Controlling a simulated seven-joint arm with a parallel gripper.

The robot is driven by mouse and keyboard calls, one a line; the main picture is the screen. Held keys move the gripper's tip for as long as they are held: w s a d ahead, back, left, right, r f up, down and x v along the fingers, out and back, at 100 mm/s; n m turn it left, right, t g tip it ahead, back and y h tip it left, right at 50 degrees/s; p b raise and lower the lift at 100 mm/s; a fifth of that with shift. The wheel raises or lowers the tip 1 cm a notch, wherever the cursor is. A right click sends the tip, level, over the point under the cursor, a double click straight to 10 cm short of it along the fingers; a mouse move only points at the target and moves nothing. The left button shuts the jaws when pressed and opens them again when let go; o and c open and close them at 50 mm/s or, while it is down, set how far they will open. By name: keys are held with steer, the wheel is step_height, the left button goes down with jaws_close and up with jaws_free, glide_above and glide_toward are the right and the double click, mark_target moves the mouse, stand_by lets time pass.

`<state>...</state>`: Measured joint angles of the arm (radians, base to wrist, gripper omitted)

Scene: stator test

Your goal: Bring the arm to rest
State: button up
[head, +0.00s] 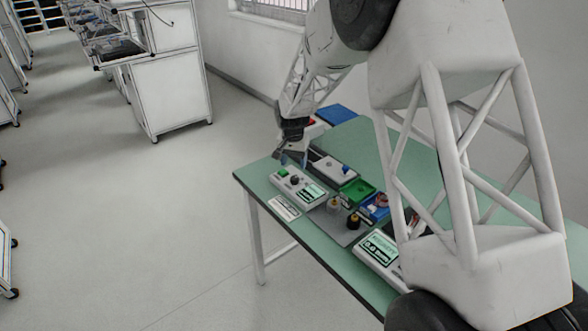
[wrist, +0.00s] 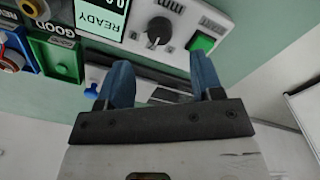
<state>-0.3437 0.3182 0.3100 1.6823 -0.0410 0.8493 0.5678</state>
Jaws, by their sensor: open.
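My gripper (head: 291,159) is at the far left end of the green table, just above and behind a white tester box (head: 312,197) with a knob, a green button and a screen. In the wrist view my two blue fingers (wrist: 162,74) are spread apart with nothing held between them. The tester's panel (wrist: 184,18) lies just beyond the fingertips, with its knob, green button and a screen reading READY. Whether the fingertips touch anything below cannot be told.
A green bin (head: 357,190) and a blue bin (head: 372,212) sit right of the tester. Small parts stand on a grey mat (head: 340,231). A meter with a lit display (head: 377,250) is nearer. My arm hides part of the table. Open floor (head: 150,220) lies left.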

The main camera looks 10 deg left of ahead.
steer(key=shift+r, duration=0.55)
steer(key=shift+s+d+r, duration=0.15)
steer(key=shift+r, duration=0.1)
steer(key=s+d+r+t, duration=0.1)
steer(key=s+d+r, duration=1.7)
steer(key=s, duration=0.3)
steer(key=s+d, duration=0.3)
steer(key=s, duration=0.6)
steer(key=s+d+r+n+t, duration=0.1)
steer(key=s+d, duration=0.2)
steer(key=s, duration=0.6)
steer(key=s+d+n, duration=0.1)
steer(key=s+d, duration=0.2)
steer(key=s, duration=0.7)
steer(key=shift+d+r+t, duration=0.25)
steer(key=shift+d+t, duration=0.05)
steer(key=shift+d, duration=0.05)
